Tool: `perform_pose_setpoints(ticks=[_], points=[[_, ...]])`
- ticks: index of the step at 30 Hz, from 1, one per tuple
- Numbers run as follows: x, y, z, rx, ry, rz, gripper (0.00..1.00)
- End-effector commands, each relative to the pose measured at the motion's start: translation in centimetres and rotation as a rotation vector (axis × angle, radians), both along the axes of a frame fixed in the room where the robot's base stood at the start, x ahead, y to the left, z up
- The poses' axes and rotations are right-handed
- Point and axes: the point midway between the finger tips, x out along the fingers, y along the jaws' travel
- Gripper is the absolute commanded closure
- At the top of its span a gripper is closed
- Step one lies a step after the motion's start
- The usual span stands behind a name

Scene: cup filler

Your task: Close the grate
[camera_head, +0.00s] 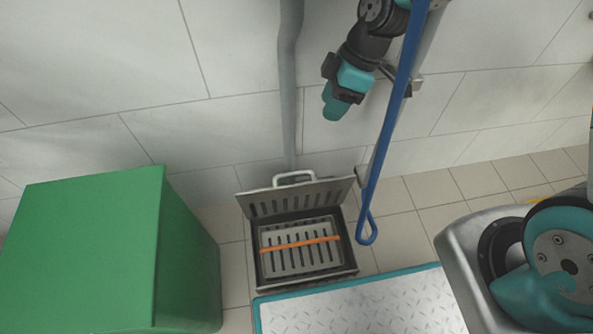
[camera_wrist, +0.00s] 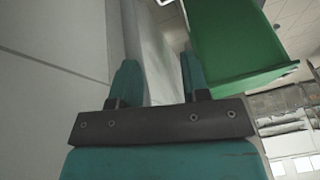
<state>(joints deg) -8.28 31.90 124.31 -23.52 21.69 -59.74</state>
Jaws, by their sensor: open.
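The grate (camera_head: 264,206) is a slotted metal lid with a light handle (camera_head: 294,178). It stands raised at the back of a dark floor box (camera_head: 349,263), near the wall, in the head view. Inside the box lies a slotted metal tray (camera_head: 310,257) with an orange strip across it. My gripper (camera_head: 335,106) is high above the grate, slightly to its right, and apart from it. In the wrist view my gripper (camera_wrist: 158,68) has its two teal fingers spread with nothing between them. The grate does not show in the wrist view.
A green box (camera_head: 90,255) stands left of the floor box. A grey pipe (camera_head: 289,90) runs down the wall behind the grate. A blue hooked rod (camera_head: 382,150) hangs right of my gripper. A teal-edged metal plate (camera_head: 360,305) lies in front.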

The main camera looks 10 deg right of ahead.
Motion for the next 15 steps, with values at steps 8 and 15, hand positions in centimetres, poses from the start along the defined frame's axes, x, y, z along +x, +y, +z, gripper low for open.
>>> perform_pose_setpoints(ticks=[8, 15], points=[[1.7, 0.4, -6.4, 0.028, -0.049, 0.195, 0.58], [1.3, 1.8, -10.2, 0.029, -0.05, 0.205, 0.58]])
